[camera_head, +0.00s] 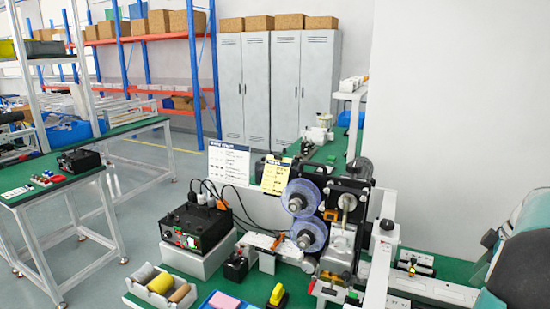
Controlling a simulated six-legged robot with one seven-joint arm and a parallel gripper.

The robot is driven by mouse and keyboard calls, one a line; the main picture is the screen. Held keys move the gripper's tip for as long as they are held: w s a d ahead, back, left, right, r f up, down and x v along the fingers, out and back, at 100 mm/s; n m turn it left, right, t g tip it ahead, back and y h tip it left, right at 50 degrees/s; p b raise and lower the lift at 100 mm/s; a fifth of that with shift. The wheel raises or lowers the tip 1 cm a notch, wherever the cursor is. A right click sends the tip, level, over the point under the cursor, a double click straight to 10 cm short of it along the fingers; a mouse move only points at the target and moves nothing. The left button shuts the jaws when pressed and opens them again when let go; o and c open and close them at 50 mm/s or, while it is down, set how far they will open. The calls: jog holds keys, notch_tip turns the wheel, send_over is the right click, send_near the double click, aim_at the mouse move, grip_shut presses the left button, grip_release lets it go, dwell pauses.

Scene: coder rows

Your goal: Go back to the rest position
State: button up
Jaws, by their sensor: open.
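My gripper is not visible in the head view. A rounded teal, white and black shape at the right edge may be part of my arm; I cannot tell for certain. A green-topped workbench (205,292) fills the lower middle. On it stands a coder machine (340,215) with purple-rimmed reels (302,198) and a black control box (196,228) on a white block.
A white tray (135,299) of rolls, a blue tray (205,304) and a yellow-and-black object (277,294) lie at the bench front. A second green table (40,190) stands left, with open floor between (140,230). Grey lockers (257,90) and a white wall (460,100) stand behind.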

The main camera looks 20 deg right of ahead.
jog(key=w+a+r+m+h, duration=0.15)
jog(key=w+a, duration=0.25)
jog(key=a, duration=0.5)
jog(key=w+a+r, duration=0.2)
jog(key=w+a, duration=0.2)
jog(key=a, duration=0.5)
jog(key=w+a+r+m, duration=0.15)
jog(key=w+a, duration=0.25)
jog(key=a, duration=0.5)
jog(key=s+a+f+m+t, duration=0.1)
jog(key=s+a, duration=0.2)
jog(key=a, duration=0.9)
jog(key=s+a+f+t, duration=0.1)
jog(key=s+a, duration=0.3)
jog(key=a, duration=0.7)
jog(key=shift+a+f+m, duration=0.25)
jog(key=shift+a+m, duration=0.1)
jog(key=shift+m, duration=0.05)
jog(key=shift+c, duration=1)
jog(key=shift+d, duration=0.25)
